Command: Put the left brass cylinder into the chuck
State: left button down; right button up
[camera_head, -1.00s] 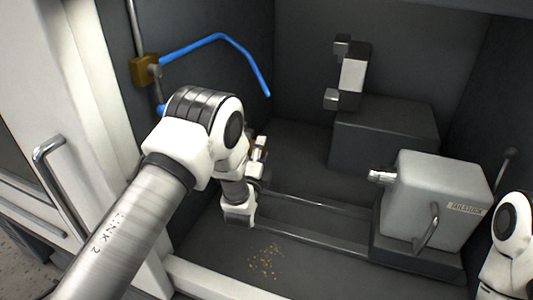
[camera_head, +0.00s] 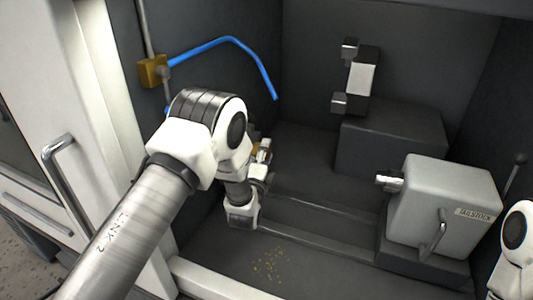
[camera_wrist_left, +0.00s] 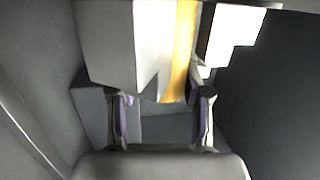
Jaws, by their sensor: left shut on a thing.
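In the left wrist view a brass cylinder (camera_wrist_left: 181,45) runs down from the top edge, and its lower end lies between the fingers of my left gripper (camera_wrist_left: 163,103). The fingers stand apart, shut on the cylinder. Pale stepped blocks, apparently jaws of the chuck (camera_wrist_left: 226,35), flank the cylinder. Whether they touch it I cannot tell. In the head view my left gripper (camera_head: 262,172) is mostly hidden behind my left arm. A small bright, brassy patch shows just above it, and the chuck's body is hidden there. My right gripper is out of view.
A grey tailstock (camera_head: 447,198) with a short metal nose stands on the rails (camera_head: 325,222) at the right. A dark block (camera_head: 390,140) with a tool post (camera_head: 362,78) is behind. A blue hose (camera_head: 225,41) hangs on the left wall. Brass chips (camera_head: 270,264) lie on the floor.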

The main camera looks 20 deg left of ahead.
pick_arm(q)
jog(key=shift+a+b, duration=0.1)
jog(key=shift+b, duration=0.25)
dwell(0.5)
jog(key=shift+c, duration=2.3)
grip_release()
jog(key=shift+f, duration=0.1)
jog(key=shift+a, duration=0.15)
jog(key=shift+s, duration=0.1)
jog(key=shift+f, duration=0.2)
jog(key=shift+r, duration=0.1)
jog(key=o, duration=0.5)
jog(key=shift+c, duration=0.2)
